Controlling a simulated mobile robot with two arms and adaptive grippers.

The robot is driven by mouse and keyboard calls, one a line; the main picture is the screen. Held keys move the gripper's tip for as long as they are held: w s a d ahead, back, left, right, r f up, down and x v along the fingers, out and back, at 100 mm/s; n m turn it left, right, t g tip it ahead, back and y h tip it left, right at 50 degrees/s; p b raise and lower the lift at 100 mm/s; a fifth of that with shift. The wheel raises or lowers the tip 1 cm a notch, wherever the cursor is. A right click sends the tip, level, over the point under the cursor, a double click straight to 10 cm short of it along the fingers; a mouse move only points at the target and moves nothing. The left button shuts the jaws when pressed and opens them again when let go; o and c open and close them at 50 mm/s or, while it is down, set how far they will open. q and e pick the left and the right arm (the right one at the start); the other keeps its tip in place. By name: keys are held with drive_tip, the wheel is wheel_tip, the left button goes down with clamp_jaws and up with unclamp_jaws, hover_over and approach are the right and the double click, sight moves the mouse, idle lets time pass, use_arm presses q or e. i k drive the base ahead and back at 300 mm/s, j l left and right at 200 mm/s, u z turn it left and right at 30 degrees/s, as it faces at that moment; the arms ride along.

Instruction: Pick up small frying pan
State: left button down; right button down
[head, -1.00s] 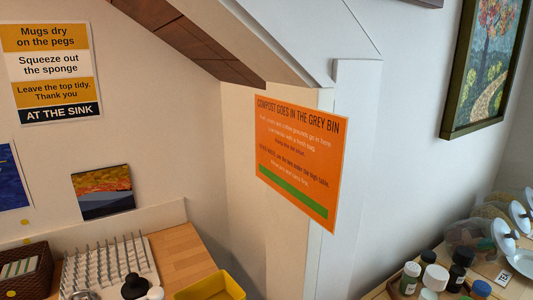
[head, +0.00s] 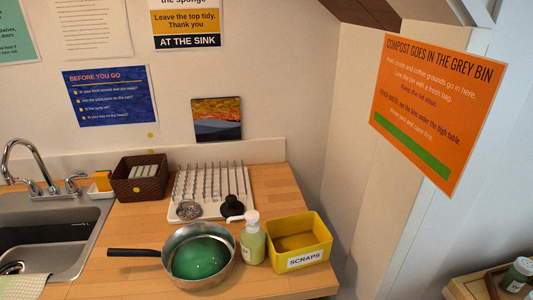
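The small frying pan (head: 177,247) sits on the wooden counter in the head view, below the middle of the picture. It looks metallic with a green inside, and its black handle (head: 134,252) points left. The pan's inside holds something green and rounded, or has a green coating; I cannot tell which. Neither of my grippers shows in the head view.
A soap bottle (head: 252,241) and a yellow scraps bin (head: 297,248) stand right of the pan. Behind are a white peg rack (head: 182,204), a black stopper (head: 232,206) and a brown basket (head: 140,178). A sink (head: 45,240) lies left. Bare counter (head: 115,278) lies left of the pan.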

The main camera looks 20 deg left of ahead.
sight(199, 255)
drive_tip(key=u, duration=1.25)
